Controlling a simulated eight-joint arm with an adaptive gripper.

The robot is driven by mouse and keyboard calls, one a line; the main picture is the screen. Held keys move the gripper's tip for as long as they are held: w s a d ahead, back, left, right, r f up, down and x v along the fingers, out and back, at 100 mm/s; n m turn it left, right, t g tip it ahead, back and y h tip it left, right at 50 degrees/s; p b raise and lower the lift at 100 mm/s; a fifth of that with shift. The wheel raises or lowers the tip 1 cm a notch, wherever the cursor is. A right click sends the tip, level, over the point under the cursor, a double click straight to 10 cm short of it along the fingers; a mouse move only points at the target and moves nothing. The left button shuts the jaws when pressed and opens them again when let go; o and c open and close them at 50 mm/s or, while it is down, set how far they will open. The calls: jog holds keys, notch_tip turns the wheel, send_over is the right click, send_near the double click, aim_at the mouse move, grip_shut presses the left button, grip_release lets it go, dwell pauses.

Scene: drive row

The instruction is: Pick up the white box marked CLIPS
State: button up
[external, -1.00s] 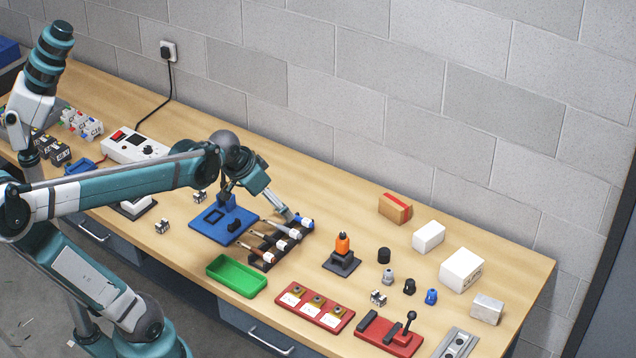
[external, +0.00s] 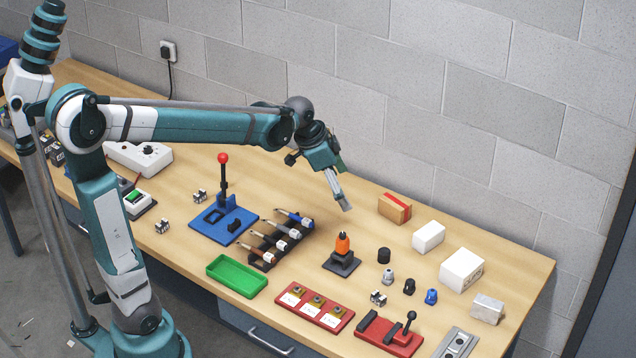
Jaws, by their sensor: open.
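Two white boxes stand at the right of the bench in the external view. The larger white box (external: 459,268) has faint dark print on its side, too small to read. The smaller white box (external: 428,236) is behind and left of it, with no print that I can make out. I cannot tell for sure which is marked CLIPS. My gripper (external: 344,206) is open and empty, above the bench, left of both boxes and of the brown box, touching nothing. Its fingers point down and slightly right.
A brown box with a red stripe (external: 395,208) stands between my gripper and the white boxes. An orange-topped tool on a black base (external: 342,250), several small knobs and a silver box (external: 487,309) stand nearby. A block wall (external: 480,120) runs behind the bench.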

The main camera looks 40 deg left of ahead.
jog(key=w+d+f+m+g+p, duration=0.1)
jog(key=w+d+f+m+p, duration=0.15)
jog(key=w+d, duration=0.4)
jog(key=w+d+f+m+g+p, duration=0.1)
jog(key=w+d+f+m, duration=0.25)
jog(key=d, duration=0.55)
jog(key=m+g+h+p, duration=0.1)
jog(key=m+g+p, duration=0.2)
jog(key=m, duration=0.2)
send_near(462, 262)
jog(key=x, duration=0.4)
jog(key=shift+s+a+f, duration=0.1)
jog(key=shift+s+f, duration=0.05)
jog(key=shift+f, duration=0.2)
jog(key=shift+d+f+h, duration=0.3)
jog(key=shift+f, duration=0.05)
jog(key=shift+b+x, duration=0.3)
jog(key=shift+x, duration=0.95)
jog(key=shift+x, duration=2.6)
jog(key=shift+d, duration=0.1)
